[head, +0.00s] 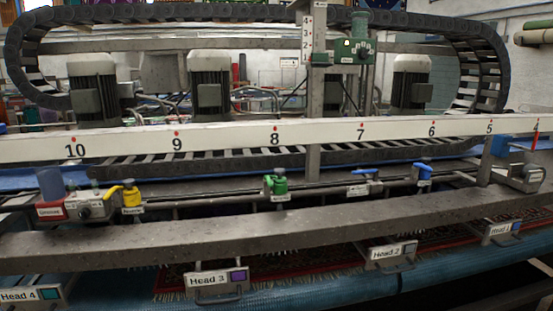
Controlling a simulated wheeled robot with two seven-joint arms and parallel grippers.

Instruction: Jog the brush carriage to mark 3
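A long white ruler (220,140) runs across the head view, with red-dotted marks falling from 10 at left to 5 near the right. A further mark, probably 4, is cut by the right edge, beside a small red pointer-like piece (536,141). Mark 3 of this ruler is not in view. Several grey motors, one of them here (210,85), stand behind it, perhaps on the brush carriage. A control box (85,207) with a knob and a red label sits at the left; its small lettering is unreadable. Neither of my grippers is in view.
A green box with a dial (362,50) stands beside a short vertical scale (307,42). Yellow (131,197), green (276,185) and blue (424,172) valves line a pipe. A grey beam (300,224) crosses in front, above handled labels such as Head 3 (215,279).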

